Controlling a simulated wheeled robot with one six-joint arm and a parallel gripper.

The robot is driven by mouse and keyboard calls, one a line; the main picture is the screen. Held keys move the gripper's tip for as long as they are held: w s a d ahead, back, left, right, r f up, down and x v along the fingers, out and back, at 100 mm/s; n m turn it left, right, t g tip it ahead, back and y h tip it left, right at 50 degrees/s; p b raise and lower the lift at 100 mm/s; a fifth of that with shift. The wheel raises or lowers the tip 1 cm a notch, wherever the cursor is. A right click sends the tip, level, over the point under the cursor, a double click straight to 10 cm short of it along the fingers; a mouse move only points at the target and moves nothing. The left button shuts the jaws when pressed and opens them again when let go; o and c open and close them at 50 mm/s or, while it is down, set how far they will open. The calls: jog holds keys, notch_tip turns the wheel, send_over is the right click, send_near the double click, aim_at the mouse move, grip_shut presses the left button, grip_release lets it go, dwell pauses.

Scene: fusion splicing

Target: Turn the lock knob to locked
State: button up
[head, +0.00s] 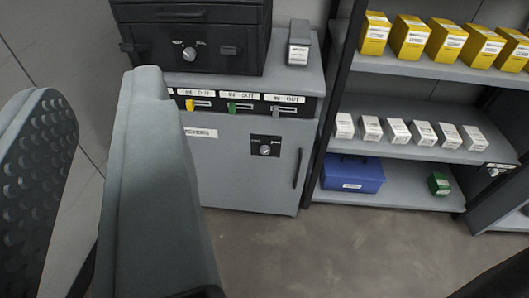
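A round knob (265,150) sits on a small black plate on the front of the grey cabinet (240,185). The plate's markings are too small to read, so I cannot tell its setting. A second knob (188,53) with a label on each side is on the black box (195,30) on top of the cabinet. I cannot tell from the labels which knob is the lock knob. My gripper (97,95) is at the left, close to the camera, with its fingers apart and nothing seen between them. It touches neither knob. The near finger hides the cabinet's left part.
Yellow, green and grey slide tabs (232,106) line the cabinet's upper strip. A dark vertical handle (298,168) is on its door. Shelves at right hold yellow boxes (410,38), white boxes (397,131) and a blue case (352,174). The floor (340,250) in front is clear.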

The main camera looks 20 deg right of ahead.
aim_at(265, 152)
jog(key=o, duration=0.7)
jog(key=w, duration=0.1)
jog(key=w+f, duration=0.1)
jog(key=shift+w+d, duration=0.1)
jog(key=shift+w, duration=0.3)
jog(key=shift+c, duration=0.2)
jog(key=w+d+f+m+h, duration=0.1)
jog(key=w+d+f, duration=0.1)
jog(key=w+f, duration=0.65)
jog(key=w+d+f+m+h, duration=0.15)
jog(key=w+f, duration=0.35)
jog(key=w, duration=0.7)
jog(key=w+d+f+m+h, duration=0.15)
jog(key=w+f, duration=0.25)
jog(key=f, duration=0.4)
jog(key=w+d+f, duration=0.3)
jog(key=w+f, duration=0.1)
jog(key=f, duration=0.5)
jog(key=s+d+f+m+g+h, duration=0.1)
jog(key=d+f+h, duration=0.15)
jog(key=f, duration=1.05)
jog(key=d+f+h, duration=0.1)
jog(key=d+f, duration=0.3)
jog(key=f, duration=0.8)
jog(key=x, duration=1.1)
jog(key=d+x, duration=0.1)
jog(key=x, duration=0.5)
jog(key=shift+s+f, duration=0.15)
jog(key=c, duration=1)
